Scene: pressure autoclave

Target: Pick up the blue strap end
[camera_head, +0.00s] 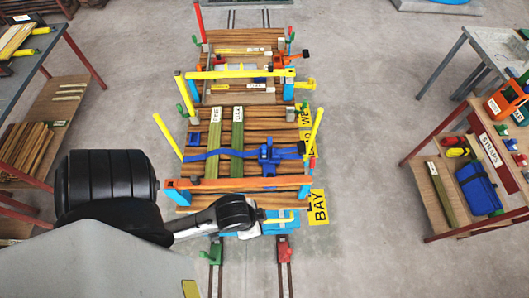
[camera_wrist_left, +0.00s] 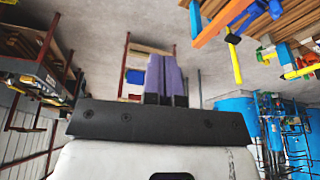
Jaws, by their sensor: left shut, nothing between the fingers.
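A blue ratchet-like buckle (camera_head: 268,155) sits on the strap's right half. My left arm comes in from the left and ends in front of the cart's near orange bar, apart from the strap. In the left wrist view my left gripper (camera_wrist_left: 166,60) has its two purple fingers shut together with nothing between them. The strap is not clear in that view. My right gripper does not show.
Yellow posts (camera_head: 168,136) and an orange bar (camera_head: 240,183) frame the cart (camera_head: 180,195), which stands on floor rails. A shelf rack (camera_head: 85,60) is at left. A table with a straps label (camera_head: 490,149) is at right. Open floor (camera_head: 365,110) lies between.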

